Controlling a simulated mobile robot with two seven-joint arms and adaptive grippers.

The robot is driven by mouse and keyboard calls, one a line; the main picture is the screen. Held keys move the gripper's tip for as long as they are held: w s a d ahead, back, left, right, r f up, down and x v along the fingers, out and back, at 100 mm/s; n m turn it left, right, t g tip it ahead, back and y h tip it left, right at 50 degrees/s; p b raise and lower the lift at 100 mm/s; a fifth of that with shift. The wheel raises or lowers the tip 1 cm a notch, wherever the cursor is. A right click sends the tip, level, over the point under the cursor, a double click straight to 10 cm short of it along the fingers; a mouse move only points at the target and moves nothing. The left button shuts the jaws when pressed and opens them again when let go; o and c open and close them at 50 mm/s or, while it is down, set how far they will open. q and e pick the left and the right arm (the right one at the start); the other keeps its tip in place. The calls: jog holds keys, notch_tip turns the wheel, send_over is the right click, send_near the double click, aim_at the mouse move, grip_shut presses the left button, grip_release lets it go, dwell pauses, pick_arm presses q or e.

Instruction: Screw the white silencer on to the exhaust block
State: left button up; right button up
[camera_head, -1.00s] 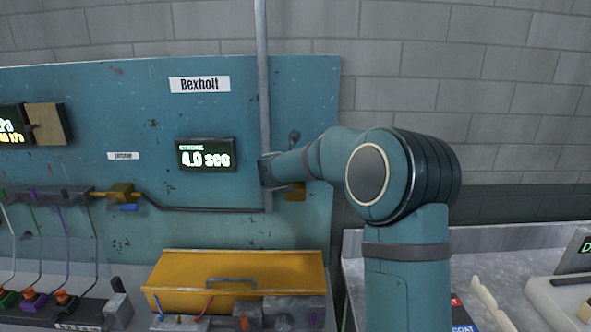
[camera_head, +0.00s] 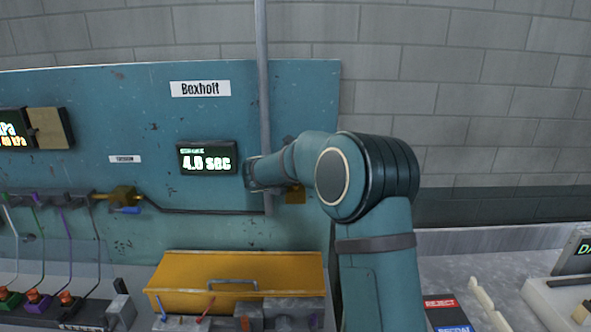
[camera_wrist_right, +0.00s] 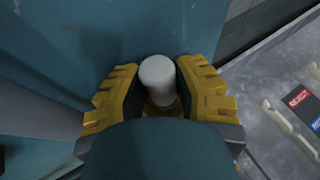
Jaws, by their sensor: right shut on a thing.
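The white silencer (camera_wrist_right: 157,76) is a short, round-ended white cylinder in the right wrist view. It sits between the yellow-padded fingers of my right gripper (camera_wrist_right: 157,68), which is shut on it. A brass-coloured part shows just below the white body, partly hidden by the gripper. In the head view, my right arm reaches in front of the teal panel, and its wrist hides the fingers and the silencer. A small brass block (camera_head: 295,197), possibly the exhaust block, shows beside the grey vertical pipe, partly covered by the arm. My left gripper is out of view.
The grey vertical pipe (camera_head: 263,100) runs up the teal panel (camera_head: 110,95). A display reading 4.0 sec (camera_head: 207,157) is close left of my wrist. A yellow box (camera_head: 200,278) stands below. A bench with red and blue labels (camera_head: 440,303) is at right.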

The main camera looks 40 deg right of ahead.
jog(key=shift+r+m+g+p, duration=0.1)
jog(key=shift+m+g+p, duration=0.3)
jog(key=shift+g, duration=0.2)
jog(key=o, duration=0.6)
jog(key=shift+o, duration=1.4)
jog(key=shift+s+r, duration=0.1)
jog(key=shift+s, duration=0.05)
